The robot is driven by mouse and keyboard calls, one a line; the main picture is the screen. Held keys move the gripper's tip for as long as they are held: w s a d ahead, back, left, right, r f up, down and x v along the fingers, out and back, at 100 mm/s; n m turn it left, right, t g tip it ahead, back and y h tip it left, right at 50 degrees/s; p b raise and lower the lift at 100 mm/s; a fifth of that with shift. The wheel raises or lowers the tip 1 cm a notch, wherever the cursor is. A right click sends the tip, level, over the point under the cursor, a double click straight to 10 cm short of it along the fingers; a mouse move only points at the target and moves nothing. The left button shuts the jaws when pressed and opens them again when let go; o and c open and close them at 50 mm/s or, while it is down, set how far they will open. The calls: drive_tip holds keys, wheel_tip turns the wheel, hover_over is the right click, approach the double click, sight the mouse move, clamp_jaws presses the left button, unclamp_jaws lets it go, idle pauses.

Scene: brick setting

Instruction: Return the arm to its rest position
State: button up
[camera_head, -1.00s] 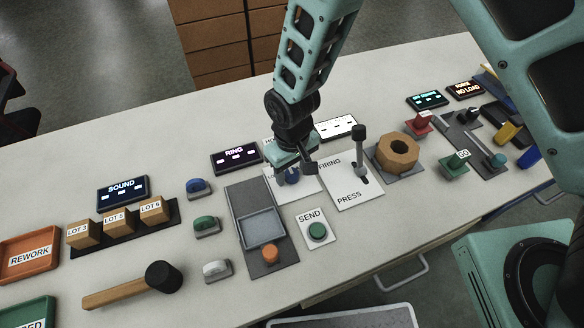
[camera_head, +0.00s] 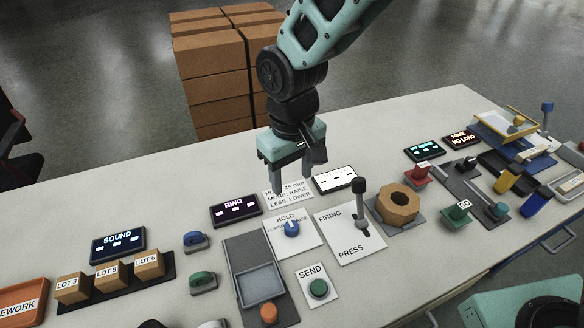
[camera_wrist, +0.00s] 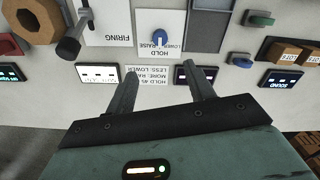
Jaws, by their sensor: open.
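My gripper (camera_head: 291,178) hangs open and empty above the back part of the table, over the paper label with the hold text (camera_head: 288,193). It is behind and above the blue HOLD knob (camera_head: 291,228), apart from it. In the wrist view my gripper's two fingers (camera_wrist: 160,90) are spread with nothing between them. The blue knob (camera_wrist: 158,42) shows beyond the fingertips on its white plate. My upper arm reaches in from the top of the head view.
The FIRING lever (camera_head: 359,205), an octagonal wooden block (camera_head: 397,204) and the green SEND button (camera_head: 318,289) stand right of the knob. The RING display (camera_head: 236,208) is left. Stacked brown boxes (camera_head: 215,80) stand behind the table. The space above the table is mostly clear.

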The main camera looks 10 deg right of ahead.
drive_tip(key=shift+r, duration=0.6)
drive_tip(key=s+d+r+n, duration=0.1)
drive_tip(key=s+d+r, duration=0.3)
drive_tip(key=s, duration=0.5)
drive_tip(key=s+d+r, duration=0.2)
drive_tip(key=s+d, duration=0.4)
drive_tip(key=s, duration=0.3)
wheel_tip(320, 180, down, 11)
drive_tip(key=b, duration=1)
drive_tip(key=shift+a+r+n+y+b, duration=0.15)
drive_tip(key=shift+r+n+y+b, duration=0.05)
drive_tip(key=shift+n+y+b, duration=0.15)
drive_tip(key=shift+w, duration=0.1)
drive_tip(key=shift+c, duration=0.2)
